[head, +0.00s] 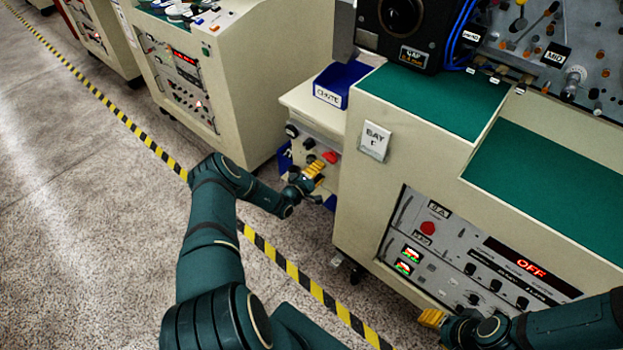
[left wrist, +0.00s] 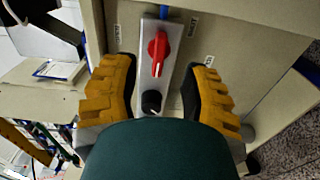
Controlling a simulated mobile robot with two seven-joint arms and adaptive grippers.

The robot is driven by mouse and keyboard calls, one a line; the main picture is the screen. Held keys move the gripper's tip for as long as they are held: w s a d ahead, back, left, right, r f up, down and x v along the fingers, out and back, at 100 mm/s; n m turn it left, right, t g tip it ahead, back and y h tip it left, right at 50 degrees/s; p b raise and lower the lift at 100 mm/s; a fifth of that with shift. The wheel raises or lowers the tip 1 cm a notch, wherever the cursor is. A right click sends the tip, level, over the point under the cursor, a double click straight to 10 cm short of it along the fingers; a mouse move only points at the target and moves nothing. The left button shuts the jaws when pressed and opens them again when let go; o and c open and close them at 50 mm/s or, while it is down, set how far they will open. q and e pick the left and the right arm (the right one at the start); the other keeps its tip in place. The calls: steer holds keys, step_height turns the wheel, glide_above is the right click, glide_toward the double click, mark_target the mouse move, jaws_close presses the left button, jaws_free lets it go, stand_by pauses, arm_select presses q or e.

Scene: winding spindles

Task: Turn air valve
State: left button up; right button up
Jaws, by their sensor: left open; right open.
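The air valve is a red handle (left wrist: 158,54) on a grey metal strip, seen upright near the middle of the left wrist view. A blue tube meets the strip above it. In the head view the red handle (head: 330,157) shows on the front of the small cabinet. My left gripper (head: 314,169) is close in front of that panel; its yellow fingers (left wrist: 158,90) are spread on either side of the strip, with nothing between them gripped. My right gripper (head: 432,318) is at the bottom right in front of the winding machine, its fingers seen only partly.
A black knob (left wrist: 151,102) sits below the valve on the same strip. A blue bin (head: 341,83) labelled CHUTE stands on the small cabinet. The winding machine (head: 410,130) with an OFF display is to the right. Floor to the left is clear, crossed by striped tape (head: 290,268).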

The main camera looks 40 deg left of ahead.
arm_select(q)
steer(key=shift+s+a, duration=0.15)
steer(key=shift+s, duration=2.15)
steer(key=s+d+m+g+h, duration=0.4)
steer(key=d+g+h, duration=0.15)
steer(key=d, duration=0.75)
steer(key=s+d+m+g+h, duration=0.45)
steer(key=d+g, duration=0.25)
steer(key=d, duration=0.7)
steer(key=s+d+r+m+g+y, duration=0.1)
steer(key=s+d+m+g+y, duration=0.15)
steer(key=s, duration=0.35)
steer(key=s+d+r+m+g+y, duration=0.1)
steer(key=s+d+r+g+y, duration=0.1)
steer(key=s+g, duration=0.3)
steer(key=s+d+r+m+t+y, duration=0.1)
steer(key=s+r+m+t+y, duration=0.2)
steer(key=r, duration=0.3)
steer(key=shift+s+d+t, duration=0.25)
steer(key=shift+s+t, duration=0.05)
steer(key=shift+s, duration=0.45)
